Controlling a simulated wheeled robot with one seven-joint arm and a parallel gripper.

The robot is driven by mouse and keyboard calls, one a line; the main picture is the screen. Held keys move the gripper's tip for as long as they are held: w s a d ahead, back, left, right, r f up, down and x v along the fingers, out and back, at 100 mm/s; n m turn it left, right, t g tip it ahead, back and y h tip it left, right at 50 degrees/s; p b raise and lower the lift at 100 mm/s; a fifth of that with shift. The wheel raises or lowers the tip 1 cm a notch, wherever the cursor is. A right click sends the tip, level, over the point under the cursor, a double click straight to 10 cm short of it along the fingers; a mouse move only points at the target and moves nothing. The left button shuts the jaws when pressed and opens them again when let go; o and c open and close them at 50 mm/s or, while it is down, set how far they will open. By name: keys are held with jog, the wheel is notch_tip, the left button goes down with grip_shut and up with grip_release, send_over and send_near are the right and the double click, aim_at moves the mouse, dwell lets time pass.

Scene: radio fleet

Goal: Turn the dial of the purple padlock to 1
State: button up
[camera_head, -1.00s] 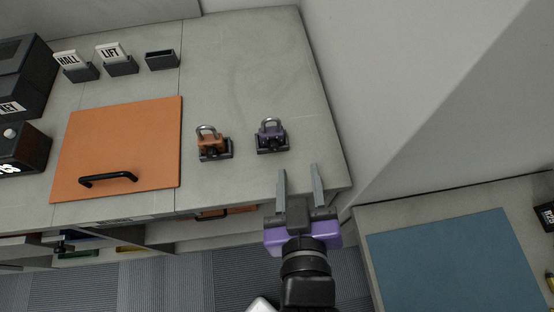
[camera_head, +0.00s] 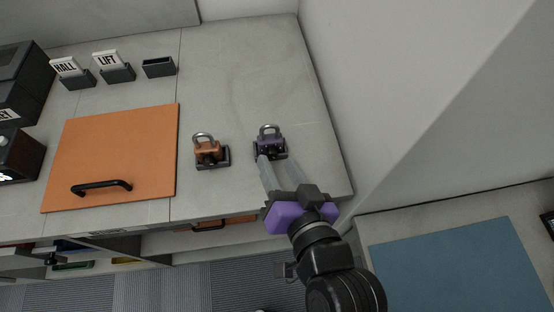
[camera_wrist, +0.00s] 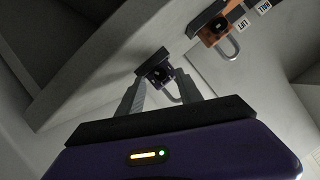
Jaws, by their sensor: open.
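The purple padlock (camera_head: 270,143) sits on a small dark base on the grey counter, its silver shackle upward. It also shows in the wrist view (camera_wrist: 157,69), ahead of my fingers, with a dark dial on its front. The dial's number is too small to read. My gripper (camera_head: 276,166) is open and empty, its two grey fingers reaching toward the padlock's front from the counter's front edge. In the wrist view my fingers (camera_wrist: 167,90) stand apart on either side of the padlock's line. I cannot tell whether they touch it.
An orange padlock (camera_head: 207,151) on a similar base stands to the left. Further left are an orange panel (camera_head: 113,150) with a black handle and, behind it, holders with HALL (camera_head: 66,66) and LIFT (camera_head: 107,63) tags. A wall rises to the right.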

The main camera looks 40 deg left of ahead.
jog(key=shift+w+a+f, duration=0.25)
jog(key=shift+w+a, duration=0.05)
jog(key=shift+a, duration=0.25)
grip_shut()
